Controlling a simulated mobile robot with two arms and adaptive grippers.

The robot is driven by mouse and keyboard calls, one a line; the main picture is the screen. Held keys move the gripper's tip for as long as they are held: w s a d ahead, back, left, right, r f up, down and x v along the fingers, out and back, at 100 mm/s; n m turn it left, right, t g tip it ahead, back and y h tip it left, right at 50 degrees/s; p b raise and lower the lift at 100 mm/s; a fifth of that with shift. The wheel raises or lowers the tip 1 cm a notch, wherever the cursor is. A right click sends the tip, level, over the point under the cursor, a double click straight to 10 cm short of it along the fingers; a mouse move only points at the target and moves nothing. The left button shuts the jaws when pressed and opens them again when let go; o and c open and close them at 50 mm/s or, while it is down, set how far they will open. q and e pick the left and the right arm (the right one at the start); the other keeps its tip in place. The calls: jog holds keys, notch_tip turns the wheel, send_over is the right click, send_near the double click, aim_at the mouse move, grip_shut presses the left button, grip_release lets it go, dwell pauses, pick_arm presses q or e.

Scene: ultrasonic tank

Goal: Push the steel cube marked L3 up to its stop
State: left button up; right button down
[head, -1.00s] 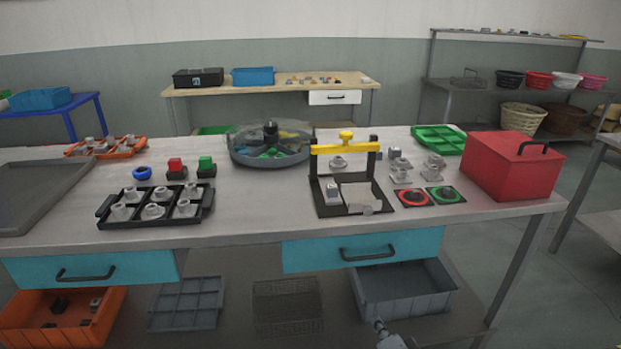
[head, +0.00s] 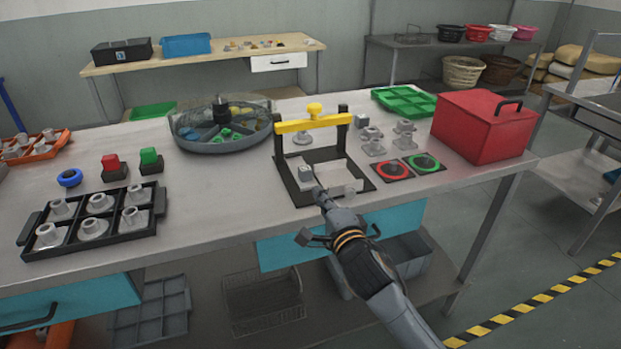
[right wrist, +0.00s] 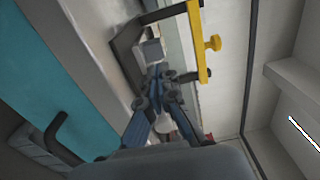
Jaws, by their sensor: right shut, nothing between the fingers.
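A small steel cube (head: 305,173) stands at the left side of the black fixture (head: 301,199) with the yellow bar (head: 308,125) across its top. Its marking is too small to read. In the right wrist view the cube (right wrist: 152,50) is just beyond my fingertips. My right gripper (head: 318,191) is shut and empty, its tips at the front of the cube. I cannot tell whether they touch it. A pale plate and a small grey piece lie in the fixture to the cube's right. My left gripper is out of view.
Red and green ringed pads (head: 388,170) and grey metal fittings (head: 404,133) stand right of the fixture, with a red box (head: 484,127) beyond. A round divided tank (head: 222,144) is behind left. A black tray of fittings (head: 91,240) is at left. Table between tray and fixture is clear.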

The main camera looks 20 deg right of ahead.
aim_at(307, 174)
jog(key=w, duration=0.6)
jog(key=shift+w+a+p, duration=0.1)
jog(key=shift+w+p, duration=0.1)
jog(key=shift+p, duration=0.1)
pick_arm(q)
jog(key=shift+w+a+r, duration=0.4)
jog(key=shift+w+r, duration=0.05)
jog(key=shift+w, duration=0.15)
pick_arm(e)
jog(key=shift+w, duration=0.1)
jog(key=shift+w+a+b, duration=0.1)
jog(key=shift+w+b, duration=0.45)
jog(key=shift+w, duration=1)
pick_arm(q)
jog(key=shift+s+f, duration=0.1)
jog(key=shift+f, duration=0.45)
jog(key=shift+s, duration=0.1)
